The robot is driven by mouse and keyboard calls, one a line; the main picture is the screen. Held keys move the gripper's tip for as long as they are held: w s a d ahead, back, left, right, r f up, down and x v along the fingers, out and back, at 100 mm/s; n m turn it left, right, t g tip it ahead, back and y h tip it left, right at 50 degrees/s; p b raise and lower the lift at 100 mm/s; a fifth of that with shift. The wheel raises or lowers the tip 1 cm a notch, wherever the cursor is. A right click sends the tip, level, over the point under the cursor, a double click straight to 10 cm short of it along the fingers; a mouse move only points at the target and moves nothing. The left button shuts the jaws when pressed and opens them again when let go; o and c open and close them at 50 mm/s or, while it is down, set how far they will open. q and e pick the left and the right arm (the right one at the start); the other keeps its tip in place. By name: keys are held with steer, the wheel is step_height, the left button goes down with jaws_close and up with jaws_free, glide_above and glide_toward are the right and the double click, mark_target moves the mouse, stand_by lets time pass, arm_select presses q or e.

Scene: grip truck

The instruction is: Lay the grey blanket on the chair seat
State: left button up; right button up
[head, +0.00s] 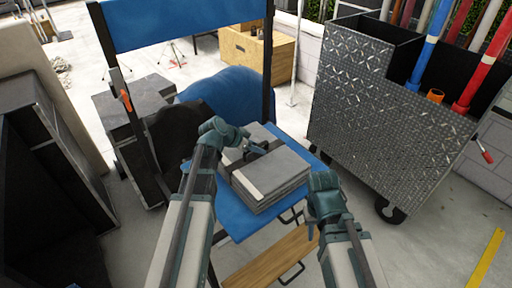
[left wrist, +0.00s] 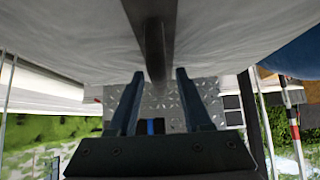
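My left gripper (head: 262,148) is over the top of the blanket. In the left wrist view its two fingers (left wrist: 158,76) stand apart on either side of the dark strap (left wrist: 155,48), with gaps beside it, and the pale blanket (left wrist: 85,40) fills the top. My right gripper (head: 325,190) is beside the blanket's right edge; its fingers are hard to make out.
The chair has a blue backrest (head: 180,22) and a wooden footrest (head: 270,260). A diamond-plate cart (head: 365,110) with coloured poles stands to the right. Black cases (head: 135,105) stand to the left, a wooden box (head: 255,52) behind. The floor at lower right is clear.

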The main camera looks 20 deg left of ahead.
arm_select(q)
steer(key=shift+r+p, duration=0.3)
steer(key=p+v, duration=0.8)
steer(key=v, duration=0.3)
steer(key=shift+s+a+r, duration=0.2)
steer(key=shift+s, duration=0.15)
steer(key=s+d+f+g, duration=0.1)
steer(key=s+d, duration=0.1)
steer(key=d, duration=0.1)
steer(key=s+d+f+g, duration=0.1)
steer(key=s+d+f, duration=0.1)
steer(key=d, duration=0.2)
steer(key=s+d+f+g+y, duration=0.1)
steer(key=s+d+g, duration=0.1)
steer(key=d, duration=0.2)
steer(key=shift+s+d+f+n, duration=0.15)
steer(key=shift+s+d+n, duration=0.05)
steer(key=shift+s+n, duration=0.1)
steer(key=s+d+f+n+g+y, duration=0.2)
steer(key=s+d+y, duration=0.4)
steer(key=s, duration=0.5)
steer(key=shift+s+d+n+g, duration=0.25)
steer(key=shift+d+n+g, duration=0.15)
steer(key=shift+n+g, duration=0.25)
